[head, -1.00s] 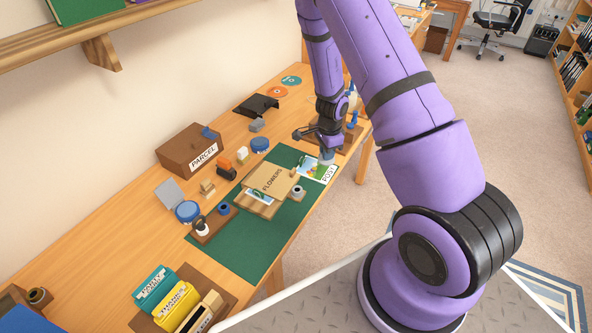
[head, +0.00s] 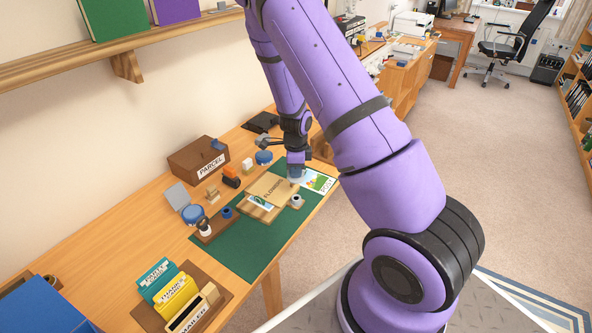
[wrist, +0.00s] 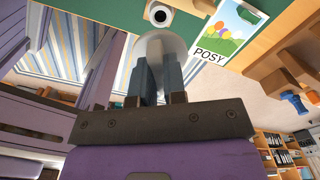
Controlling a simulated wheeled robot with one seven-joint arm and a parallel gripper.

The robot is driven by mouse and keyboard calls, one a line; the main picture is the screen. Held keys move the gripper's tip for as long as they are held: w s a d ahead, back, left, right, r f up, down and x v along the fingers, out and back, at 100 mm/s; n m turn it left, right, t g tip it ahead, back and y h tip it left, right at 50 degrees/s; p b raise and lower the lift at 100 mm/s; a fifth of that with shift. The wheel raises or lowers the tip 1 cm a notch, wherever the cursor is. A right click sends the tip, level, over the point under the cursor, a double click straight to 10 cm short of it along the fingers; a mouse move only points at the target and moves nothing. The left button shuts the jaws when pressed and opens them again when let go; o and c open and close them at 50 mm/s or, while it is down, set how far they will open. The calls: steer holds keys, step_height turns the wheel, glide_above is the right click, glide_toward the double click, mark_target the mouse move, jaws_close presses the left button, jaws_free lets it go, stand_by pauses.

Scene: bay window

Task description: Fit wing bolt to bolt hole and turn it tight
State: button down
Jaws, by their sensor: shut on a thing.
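My gripper (head: 295,174) is over the far right corner of the wooden board marked FLOWERS (head: 268,187), which lies on the green mat. In the wrist view its two dark fingers (wrist: 160,62) are shut on a pale grey, round-edged piece (wrist: 168,44), seemingly the wing bolt. The bolt's lower end is hidden, so I cannot tell whether it touches the board. No bolt hole can be made out; that corner is covered by the gripper.
The POSY card (wrist: 222,32) lies beside the board. The PARCEL box (head: 198,158) is behind, and card files (head: 175,292) stand at the front left. The mat's front part is clear.

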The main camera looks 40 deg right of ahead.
mark_target(296, 183)
steer(key=shift+f, duration=2.9)
steer(key=shift+f, duration=1.65)
steer(key=c, duration=1.1)
jaws_free()
steer(key=shift+r, duration=0.15)
step_height(296, 183, up, 10)
steer(key=shift+r, duration=0.25)
